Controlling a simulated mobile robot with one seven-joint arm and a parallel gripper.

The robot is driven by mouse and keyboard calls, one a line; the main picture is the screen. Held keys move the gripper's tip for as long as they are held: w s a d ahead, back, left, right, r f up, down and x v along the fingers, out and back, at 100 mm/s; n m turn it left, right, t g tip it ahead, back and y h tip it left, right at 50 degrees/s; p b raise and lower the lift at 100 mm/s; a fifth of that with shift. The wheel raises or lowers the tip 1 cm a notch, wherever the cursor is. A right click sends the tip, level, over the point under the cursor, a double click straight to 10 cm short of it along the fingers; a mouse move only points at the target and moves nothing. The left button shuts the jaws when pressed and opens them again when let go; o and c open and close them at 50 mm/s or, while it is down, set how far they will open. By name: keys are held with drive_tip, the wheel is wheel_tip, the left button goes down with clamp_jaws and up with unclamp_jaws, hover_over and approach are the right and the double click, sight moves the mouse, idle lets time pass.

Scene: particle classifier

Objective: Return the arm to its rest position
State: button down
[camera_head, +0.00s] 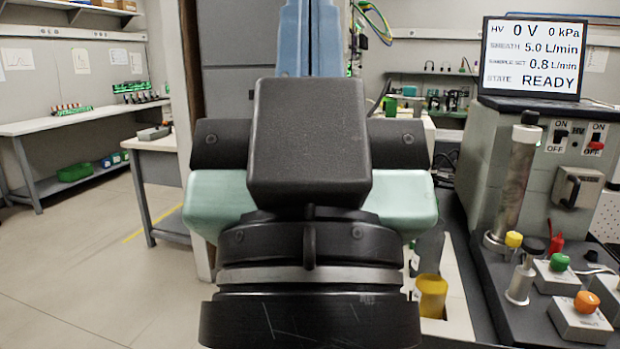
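My gripper (308,190) fills the middle of the head view, seen from behind. Its body is pale green with black side parts, and a black block sits on top. The dark round wrist (310,315) of my arm is below it at the bottom edge. The fingers are hidden behind the body, so I cannot see whether they are open or whether anything is between them.
At right stands the classifier (570,165) with a metal column (514,185), knobs and a display (531,57) reading 0 V, READY. A yellow cup (431,296) is right of my wrist. A side bench (80,120) stands left; the floor (90,270) there is clear.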

wheel_tip(320, 180, up, 25)
drive_tip(key=p, duration=2.2)
drive_tip(key=shift+p, duration=0.35)
